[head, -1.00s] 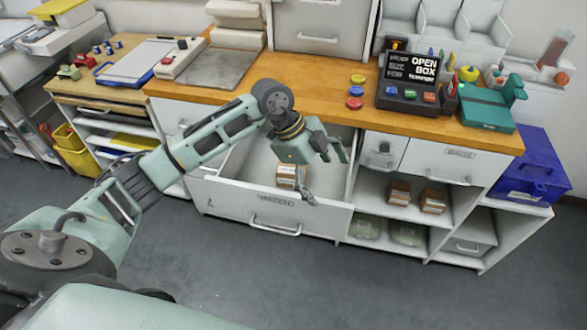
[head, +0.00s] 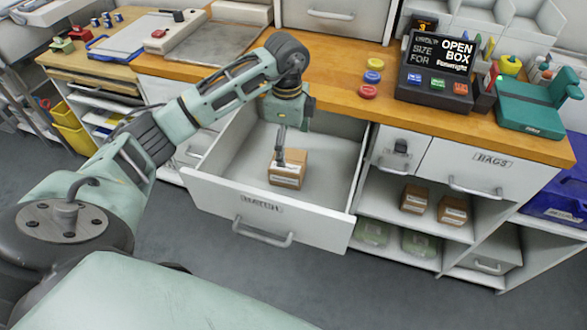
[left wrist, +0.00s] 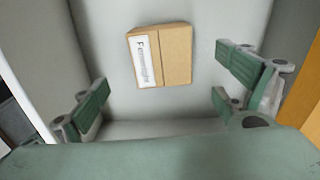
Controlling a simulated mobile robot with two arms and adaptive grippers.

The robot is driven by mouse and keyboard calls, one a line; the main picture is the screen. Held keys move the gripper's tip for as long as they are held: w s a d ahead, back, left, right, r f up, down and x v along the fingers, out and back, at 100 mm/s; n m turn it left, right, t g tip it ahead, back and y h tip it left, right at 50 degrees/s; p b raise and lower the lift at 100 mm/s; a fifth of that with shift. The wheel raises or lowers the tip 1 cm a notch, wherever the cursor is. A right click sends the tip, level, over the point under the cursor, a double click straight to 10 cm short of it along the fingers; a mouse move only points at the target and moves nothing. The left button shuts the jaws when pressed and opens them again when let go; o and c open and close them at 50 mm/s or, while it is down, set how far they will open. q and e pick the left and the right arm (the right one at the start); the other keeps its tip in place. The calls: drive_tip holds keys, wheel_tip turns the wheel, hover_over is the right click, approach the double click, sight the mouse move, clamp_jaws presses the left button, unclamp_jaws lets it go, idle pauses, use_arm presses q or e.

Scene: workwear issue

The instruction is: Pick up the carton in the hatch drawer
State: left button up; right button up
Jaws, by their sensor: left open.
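The carton (head: 288,170) is a small brown box with a white label. It lies on the floor of the open hatch drawer (head: 262,222), a white drawer pulled out below the wooden counter. In the left wrist view the carton (left wrist: 160,55) lies ahead of the fingers, between their lines, with its label on the left side. My left gripper (head: 283,160) points down into the drawer over the carton, partly covering it. In the left wrist view the two green-padded fingers (left wrist: 160,95) are spread wide, with nothing between them. My right gripper does not show.
The drawer walls stand close around the left gripper. On the counter are a till-like box with a sign (head: 436,75), red, blue and yellow buttons (head: 371,77) and a teal device (head: 532,105). Other cartons (head: 414,198) sit on the shelf at right.

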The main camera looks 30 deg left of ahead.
sight(288, 160)
use_arm(q)
drive_tip(key=shift+w+f, duration=0.35)
drive_tip(key=shift+f, duration=0.45)
drive_tip(key=shift+s+f, duration=0.2)
drive_tip(key=shift+f, duration=0.6)
wheel_tip(288, 160, down, 5)
drive_tip(key=shift+a+f+p, duration=0.1)
drive_tip(key=shift+f+p, duration=0.05)
drive_tip(key=shift+p, duration=0.25)
drive_tip(key=shift+c, duration=0.3)
drive_tip(key=c, duration=1.4)
drive_tip(key=shift+o, duration=0.2)
